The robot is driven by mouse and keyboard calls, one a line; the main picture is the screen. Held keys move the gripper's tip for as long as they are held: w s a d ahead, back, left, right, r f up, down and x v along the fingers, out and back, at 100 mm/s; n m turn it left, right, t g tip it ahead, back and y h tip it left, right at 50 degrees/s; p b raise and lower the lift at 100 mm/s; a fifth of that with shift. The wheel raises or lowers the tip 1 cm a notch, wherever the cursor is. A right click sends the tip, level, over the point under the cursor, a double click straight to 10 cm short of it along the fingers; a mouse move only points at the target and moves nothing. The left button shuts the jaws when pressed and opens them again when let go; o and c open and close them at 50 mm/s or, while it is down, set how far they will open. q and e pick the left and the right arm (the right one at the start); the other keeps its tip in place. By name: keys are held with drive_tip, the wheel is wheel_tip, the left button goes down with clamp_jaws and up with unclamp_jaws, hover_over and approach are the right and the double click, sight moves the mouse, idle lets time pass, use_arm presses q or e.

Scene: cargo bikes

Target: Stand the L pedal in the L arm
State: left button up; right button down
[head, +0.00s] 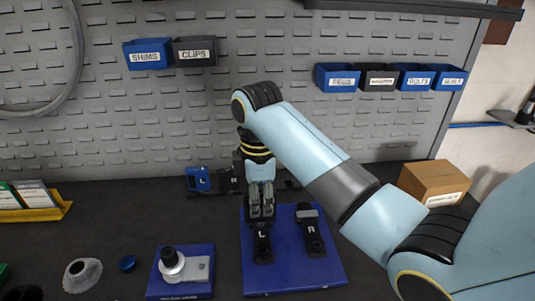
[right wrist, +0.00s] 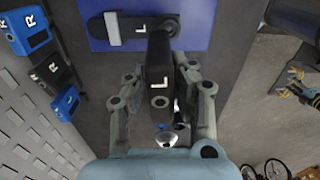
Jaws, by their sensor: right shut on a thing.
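My right gripper (head: 262,212) comes down from above at the back end of the L arm (head: 262,248), a black bar marked L on the blue mat. The right wrist view shows its fingers shut on a black piece marked L, the L pedal (right wrist: 157,60). The fingers and the pedal hide the L arm's back end, so I cannot tell whether the pedal is in the arm or just above it. The R arm (head: 312,238), black with a light grey piece at its back end, lies to the right. My left gripper is not in view.
The blue mat (head: 290,275) carries both arms. Behind it stand a blue holder marked L (head: 199,180) and dark holders. At left are a blue block with a silver part (head: 182,272), a blue cap (head: 127,263) and a grey cone (head: 82,274). A cardboard box (head: 434,182) stands right.

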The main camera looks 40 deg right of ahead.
sight(260, 221)
drive_tip(key=shift+s+a+f, duration=0.1)
drive_tip(key=shift+s+f, duration=0.15)
drive_tip(key=shift+f, duration=0.8)
drive_tip(key=shift+s+a+f, duration=0.1)
drive_tip(key=shift+s+f, duration=0.2)
drive_tip(key=shift+f, duration=0.7)
drive_tip(key=shift+s+f, duration=0.25)
drive_tip(key=shift+f, duration=0.8)
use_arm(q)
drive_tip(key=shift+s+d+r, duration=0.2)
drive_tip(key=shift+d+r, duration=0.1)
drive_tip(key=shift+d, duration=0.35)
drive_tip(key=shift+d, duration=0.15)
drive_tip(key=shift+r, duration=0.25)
use_arm(e)
drive_tip(key=shift+f, duration=0.55)
drive_tip(key=c, duration=1.1)
unclamp_jaws()
